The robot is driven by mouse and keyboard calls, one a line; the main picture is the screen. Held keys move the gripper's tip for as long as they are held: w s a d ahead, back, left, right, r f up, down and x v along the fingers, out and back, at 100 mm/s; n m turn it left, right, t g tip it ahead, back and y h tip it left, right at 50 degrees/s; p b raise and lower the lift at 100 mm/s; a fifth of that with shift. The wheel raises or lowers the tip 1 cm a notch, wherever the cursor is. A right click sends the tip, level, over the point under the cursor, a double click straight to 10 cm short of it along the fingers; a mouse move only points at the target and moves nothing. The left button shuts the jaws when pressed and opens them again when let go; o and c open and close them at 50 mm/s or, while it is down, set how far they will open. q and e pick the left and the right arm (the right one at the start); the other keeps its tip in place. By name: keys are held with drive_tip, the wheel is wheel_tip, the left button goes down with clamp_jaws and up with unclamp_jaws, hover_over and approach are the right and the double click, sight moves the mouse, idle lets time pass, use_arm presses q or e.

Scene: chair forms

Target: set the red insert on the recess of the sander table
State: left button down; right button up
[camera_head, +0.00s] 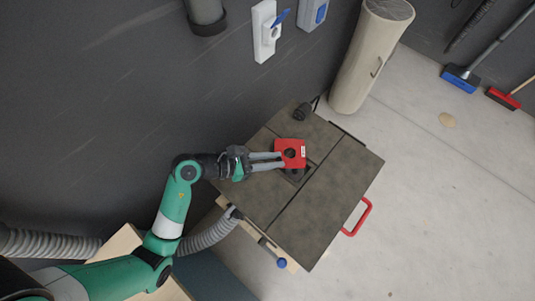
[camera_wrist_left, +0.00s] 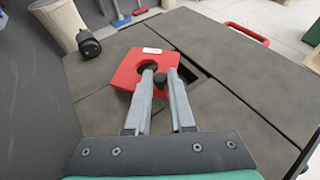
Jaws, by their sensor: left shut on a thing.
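The red insert (camera_head: 290,150) is a flat red square plate with a dark round hole and a small white label. My left gripper (camera_head: 280,160) is shut on its near edge and holds it over the sander table (camera_head: 335,165). In the left wrist view the insert (camera_wrist_left: 133,68) looks slightly tilted, with the gripper's fingertips (camera_wrist_left: 162,76) at its near right part. The dark recess (camera_head: 297,177) shows partly beside the insert, which covers the rest; it also shows in the left wrist view (camera_wrist_left: 190,73). My right gripper is not in view.
A black knob-like part (camera_head: 302,112) stands at the table's back corner, and a red handle (camera_head: 358,217) is on its right side. A beige cylinder (camera_head: 365,65) stands behind. The table's right part is bare.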

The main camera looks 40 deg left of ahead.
use_arm(q)
drive_tip(key=m+h, duration=0.1)
drive_tip(key=w+r+m+g+h, duration=0.1)
drive_tip(key=m+g+p, duration=0.1)
drive_tip(key=shift+w+d+r+h, duration=0.15)
drive_tip(key=shift+w+d+h, duration=0.1)
drive_tip(key=shift+w+h, duration=0.15)
drive_tip(key=r+m+g+h, duration=0.2)
drive_tip(key=r+m+g+p, duration=0.1)
drive_tip(key=m+g, duration=0.1)
drive_tip(key=shift+s+a+r+h, duration=0.1)
drive_tip(key=shift+s+r+h, duration=0.2)
drive_tip(key=shift+r+h, duration=0.1)
drive_tip(key=shift+s+r+m+g, duration=0.2)
drive_tip(key=shift+r+m+g, duration=0.15)
drive_tip(key=shift+m+g, duration=0.15)
drive_tip(key=shift+f, duration=0.15)
drive_tip(key=shift+f+b, duration=1.75)
drive_tip(key=shift+f, duration=0.6)
drive_tip(key=shift+f+b, duration=0.45)
drive_tip(key=shift+b, duration=0.1)
